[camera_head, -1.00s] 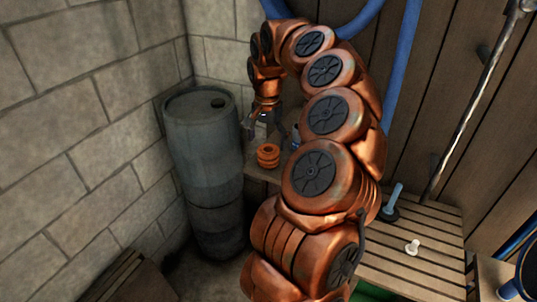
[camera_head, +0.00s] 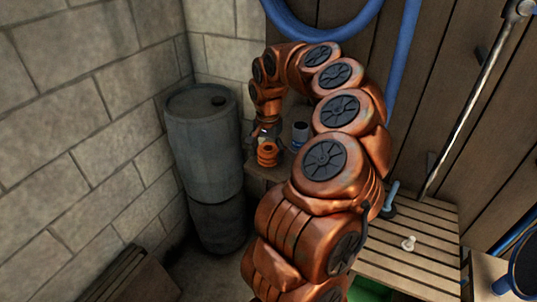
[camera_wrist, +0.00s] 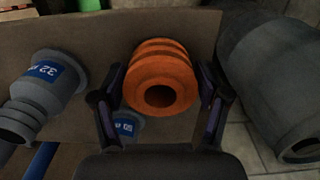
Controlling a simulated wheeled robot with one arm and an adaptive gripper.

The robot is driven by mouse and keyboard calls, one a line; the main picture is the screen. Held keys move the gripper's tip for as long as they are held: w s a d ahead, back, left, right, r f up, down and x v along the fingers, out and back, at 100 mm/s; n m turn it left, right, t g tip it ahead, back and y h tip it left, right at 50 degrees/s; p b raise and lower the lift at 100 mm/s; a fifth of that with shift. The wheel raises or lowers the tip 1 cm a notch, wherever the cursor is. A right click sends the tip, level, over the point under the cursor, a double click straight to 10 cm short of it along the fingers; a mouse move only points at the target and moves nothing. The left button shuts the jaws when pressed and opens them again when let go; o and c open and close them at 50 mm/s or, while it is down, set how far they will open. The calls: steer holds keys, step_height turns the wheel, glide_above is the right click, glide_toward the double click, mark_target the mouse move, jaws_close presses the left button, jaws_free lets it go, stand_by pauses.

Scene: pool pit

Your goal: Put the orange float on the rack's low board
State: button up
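The orange float (camera_head: 267,154), ribbed with a hole in its end, stands on a brown board (camera_head: 262,173) beside the grey barrel. In the wrist view the float (camera_wrist: 160,78) lies between the two fingers of my gripper (camera_wrist: 160,90). The fingers are spread, one on each side of it, with narrow gaps; contact cannot be made out. In the head view my gripper (camera_head: 264,133) is just above and behind the float, partly hidden. I cannot tell for sure which surface is the rack's low board.
A grey barrel (camera_head: 203,145) stands close left. A grey weight labelled 32 (camera_wrist: 45,85) and another blue-labelled one (camera_wrist: 127,125) are near the float. A slatted bench (camera_head: 425,235) at right holds a pale knob-like piece (camera_head: 409,243). A blue hose (camera_head: 400,60) hangs behind.

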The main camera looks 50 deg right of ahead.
mark_target(268, 144)
steer(key=c, duration=0.9)
steer(key=shift+o, duration=0.2)
steer(key=shift+r+b, duration=1)
steer(key=shift+r, duration=0.7)
steer(key=s+a+r+b, duration=0.1)
steer(key=s+a+b, duration=0.5)
steer(key=s+a, duration=0.3)
steer(key=s, duration=0.4)
steer(key=shift+r, duration=0.3)
